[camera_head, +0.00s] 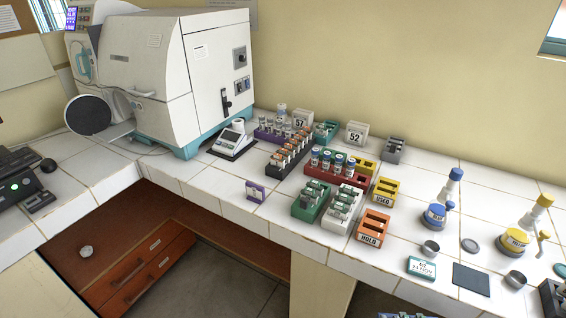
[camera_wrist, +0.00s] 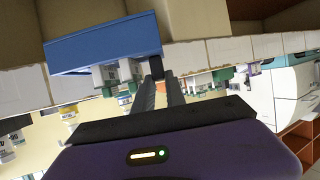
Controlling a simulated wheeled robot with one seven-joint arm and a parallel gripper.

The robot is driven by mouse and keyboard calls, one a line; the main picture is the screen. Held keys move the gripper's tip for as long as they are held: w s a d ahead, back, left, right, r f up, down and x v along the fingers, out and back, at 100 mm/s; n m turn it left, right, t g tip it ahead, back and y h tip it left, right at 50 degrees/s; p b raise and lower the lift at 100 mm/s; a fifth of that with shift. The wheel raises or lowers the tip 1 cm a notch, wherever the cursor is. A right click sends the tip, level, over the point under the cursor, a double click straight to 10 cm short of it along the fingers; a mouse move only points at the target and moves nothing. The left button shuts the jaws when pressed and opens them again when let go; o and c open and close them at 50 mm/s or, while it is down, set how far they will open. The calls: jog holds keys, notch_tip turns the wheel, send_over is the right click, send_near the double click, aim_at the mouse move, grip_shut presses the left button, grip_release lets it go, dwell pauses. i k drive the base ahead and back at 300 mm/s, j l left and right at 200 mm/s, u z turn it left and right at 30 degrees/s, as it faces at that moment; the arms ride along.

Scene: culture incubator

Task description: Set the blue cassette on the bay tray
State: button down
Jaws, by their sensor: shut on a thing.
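The blue cassette (camera_wrist: 95,48) is a long blue block in the upper left of the wrist view. My gripper (camera_wrist: 156,68) is shut on it at its right end, and the cassette sticks out to the left of the fingers. Neither the cassette nor my gripper shows in the head view. In the head view, a pale flat ledge (camera_head: 116,132) juts from the front of the large white incubator (camera_head: 165,65), beside a dark round door (camera_head: 88,114). I cannot tell whether this ledge is the bay tray.
Colored racks with vials crowd the middle of the tiled counter, including a red rack (camera_head: 338,176) and an orange tray (camera_head: 373,225). A small white device (camera_head: 233,138) stands by the incubator. Blue (camera_head: 435,215) and yellow (camera_head: 516,238) flasks stand at right. Counter front-left is mostly clear.

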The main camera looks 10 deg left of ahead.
aim_at(121, 129)
jog(key=i+j, duration=0.1)
jog(key=j, duration=0.4)
jog(key=i+j, duration=0.1)
jog(key=j, duration=0.35)
jog(key=i+j, duration=0.1)
jog(key=j, duration=0.85)
jog(key=i, duration=0.05)
